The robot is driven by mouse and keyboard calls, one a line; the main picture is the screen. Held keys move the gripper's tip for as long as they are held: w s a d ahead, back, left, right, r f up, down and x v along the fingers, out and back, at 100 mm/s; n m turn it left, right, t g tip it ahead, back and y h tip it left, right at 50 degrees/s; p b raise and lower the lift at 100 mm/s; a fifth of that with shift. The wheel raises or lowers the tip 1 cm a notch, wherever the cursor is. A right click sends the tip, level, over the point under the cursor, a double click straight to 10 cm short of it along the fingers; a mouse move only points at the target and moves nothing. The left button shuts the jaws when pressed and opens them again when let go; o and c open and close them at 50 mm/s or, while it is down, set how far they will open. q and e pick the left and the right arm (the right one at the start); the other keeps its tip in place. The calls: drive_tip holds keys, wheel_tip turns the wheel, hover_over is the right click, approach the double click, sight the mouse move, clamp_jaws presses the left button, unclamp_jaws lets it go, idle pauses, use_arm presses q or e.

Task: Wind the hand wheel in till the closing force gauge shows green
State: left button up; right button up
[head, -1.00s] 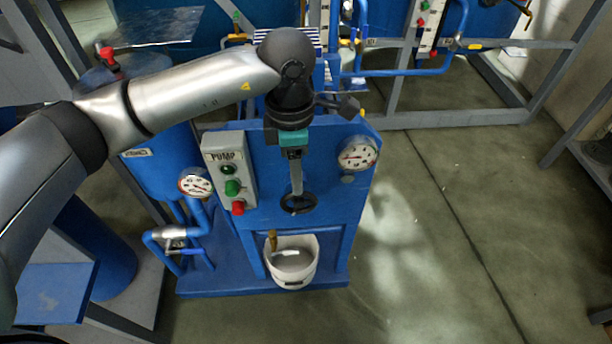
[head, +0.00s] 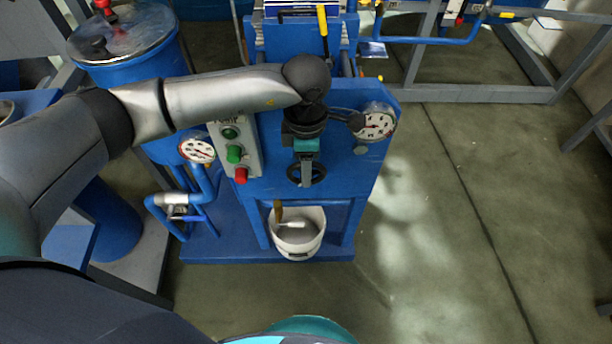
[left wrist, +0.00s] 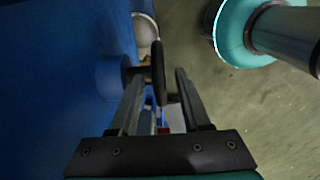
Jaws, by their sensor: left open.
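The hand wheel (head: 319,172) is a dark ring on the front of the blue machine (head: 352,170), below my left wrist. My left gripper (head: 306,178) reaches down over it and hides part of it. In the left wrist view the wheel (left wrist: 158,72) is seen edge-on, between the two open fingers (left wrist: 158,88). I cannot tell whether a finger touches it. A round white gauge (head: 376,124) sits at the panel's upper right, and another gauge (head: 197,148) at the left. Their markings are too small to read, and no green is clear. My right gripper is not in view.
A pump switch box (head: 236,155) with green and red buttons is left of the wheel. A white bucket (head: 298,240) with a handled tool stands below. A blue tank (head: 130,40) and pipes are at left. Open floor (head: 440,240) lies to the right.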

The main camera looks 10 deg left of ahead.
use_arm(q)
drive_tip(key=shift+f+b, duration=0.35)
drive_tip(key=shift+f, duration=1.25)
clamp_jaws()
